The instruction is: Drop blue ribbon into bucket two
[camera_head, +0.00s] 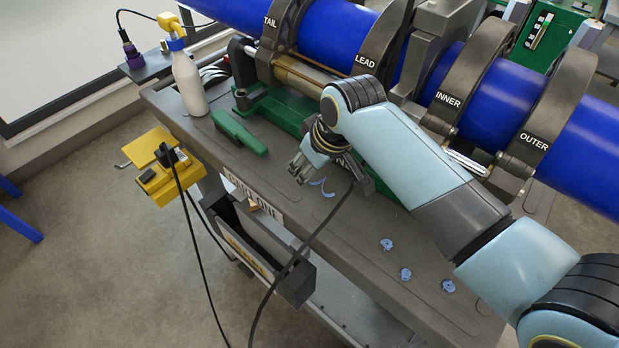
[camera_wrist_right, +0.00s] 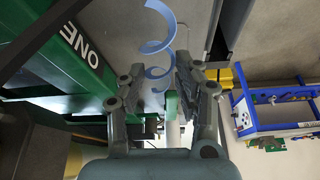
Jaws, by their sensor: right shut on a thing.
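The blue ribbon is a pair of light blue curls (camera_head: 322,188) beside my right gripper (camera_head: 299,168) in the head view, over the cart top. In the right wrist view the curled ribbon (camera_wrist_right: 154,44) runs from between the fingertips of my right gripper (camera_wrist_right: 158,76) outward. The gripper is shut on the ribbon, with the fingers a little apart around it. My left gripper is not in view. No bucket marked two can be made out. A dark open bin (camera_head: 290,281) hangs on the cart's side, below a label ending in ONE (camera_head: 253,197).
Crumpled blue scraps (camera_head: 405,274) lie on the grey cart top (camera_head: 352,262). A white bottle (camera_head: 189,84), a green tool (camera_head: 239,132) and a yellow box (camera_head: 160,168) are on the left. Black cables hang across the cart's side. Blue pipe (camera_head: 330,30) in clamps fills the back.

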